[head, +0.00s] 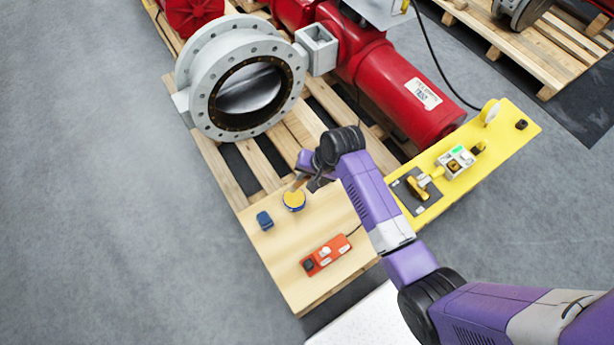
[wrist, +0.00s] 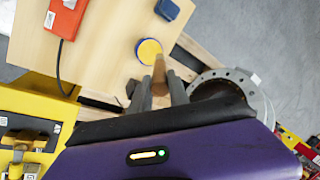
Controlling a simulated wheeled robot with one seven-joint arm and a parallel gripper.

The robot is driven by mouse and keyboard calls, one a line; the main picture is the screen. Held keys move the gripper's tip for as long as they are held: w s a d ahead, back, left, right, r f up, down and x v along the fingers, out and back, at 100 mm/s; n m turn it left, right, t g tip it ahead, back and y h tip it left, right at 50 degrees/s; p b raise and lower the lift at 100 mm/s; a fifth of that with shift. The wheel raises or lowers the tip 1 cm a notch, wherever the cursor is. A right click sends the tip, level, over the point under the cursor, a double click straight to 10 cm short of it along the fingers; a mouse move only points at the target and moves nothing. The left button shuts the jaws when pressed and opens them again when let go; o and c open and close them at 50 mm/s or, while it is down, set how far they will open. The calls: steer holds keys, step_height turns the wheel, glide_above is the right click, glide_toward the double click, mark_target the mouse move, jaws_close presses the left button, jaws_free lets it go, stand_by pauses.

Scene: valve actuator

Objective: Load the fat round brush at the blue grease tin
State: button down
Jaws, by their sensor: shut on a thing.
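The blue grease tin (head: 293,205) stands open on the light wooden board, with yellow grease inside. It also shows in the wrist view (wrist: 149,50). My gripper (head: 310,184) is beside the tin, on its far right side in the head view. In the wrist view my gripper (wrist: 159,88) is shut on the brush (wrist: 159,70), a tan-brown piece between the two grey fingers. The brush's end overlaps the tin's edge in the wrist view. I cannot tell whether it touches the grease. The bristles are not clearly visible.
A dark blue block (head: 264,220) lies left of the tin. An orange-red box (head: 325,255) with a cable lies nearer. The grey flanged valve (head: 235,85) and red actuator (head: 385,80) stand behind on the pallet. A yellow plate (head: 500,135) with fittings is at right.

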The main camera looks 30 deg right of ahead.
steer(key=shift+f+b, duration=2.65)
steer(key=shift+f, duration=0.05)
steer(key=shift+f+b, duration=0.3)
steer(key=shift+f, duration=0.25)
steer(key=shift+s+f, duration=0.1)
stand_by(0.7)
steer(key=shift+p, duration=0.4)
steer(key=shift+r+p, duration=3.1)
steer(key=shift+r, duration=0.5)
